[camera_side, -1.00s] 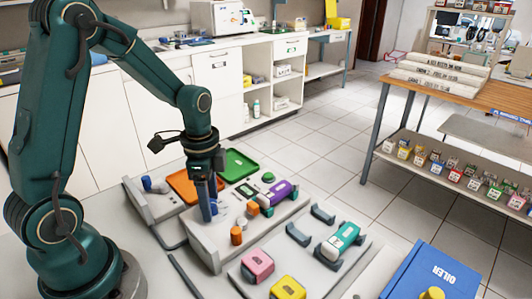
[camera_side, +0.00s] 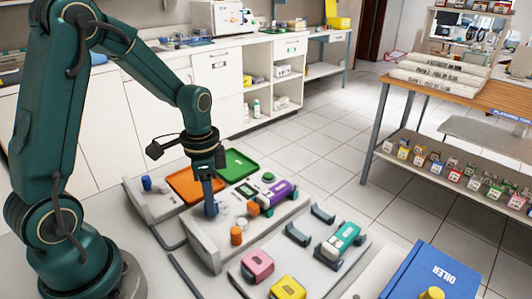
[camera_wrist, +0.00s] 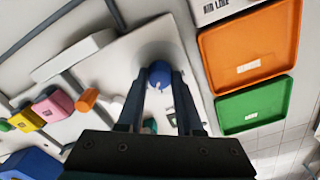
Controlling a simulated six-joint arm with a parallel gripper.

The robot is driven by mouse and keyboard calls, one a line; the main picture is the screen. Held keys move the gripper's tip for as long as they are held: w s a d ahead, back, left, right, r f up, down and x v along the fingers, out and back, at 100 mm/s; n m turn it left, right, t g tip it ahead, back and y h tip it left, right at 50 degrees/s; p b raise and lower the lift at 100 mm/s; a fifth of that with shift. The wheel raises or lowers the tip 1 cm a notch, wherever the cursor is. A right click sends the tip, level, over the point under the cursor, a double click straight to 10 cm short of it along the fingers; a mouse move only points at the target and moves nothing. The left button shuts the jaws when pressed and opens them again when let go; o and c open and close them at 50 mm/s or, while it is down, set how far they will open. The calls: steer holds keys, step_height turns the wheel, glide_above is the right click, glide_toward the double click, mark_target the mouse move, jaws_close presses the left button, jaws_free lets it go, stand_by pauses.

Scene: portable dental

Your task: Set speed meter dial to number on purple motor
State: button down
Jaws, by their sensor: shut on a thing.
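My gripper (camera_side: 212,208) points down at the grey bench unit. In the wrist view, my gripper (camera_wrist: 160,80) has its two fingers on either side of a round blue knob (camera_wrist: 159,74) and is shut on it. The fingers mostly hide the knob in the side view. The purple motor (camera_side: 280,191) lies on the same unit to the right of my gripper, with orange and teal parts at its near end. I cannot read a number on the motor or the marks around the knob.
An orange knob (camera_side: 236,236) stands close in front of my gripper. Orange (camera_side: 183,186) and green (camera_side: 237,165) trays lie behind. A blue oiler box (camera_side: 432,272) is at right.

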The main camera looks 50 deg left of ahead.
steer(key=n, duration=0.5)
steer(key=shift+n, duration=0.3)
steer(key=n, duration=1)
steer(key=shift+n, duration=2.6)
steer(key=c, duration=0.6)
jaws_free()
steer(key=shift+o, duration=0.2)
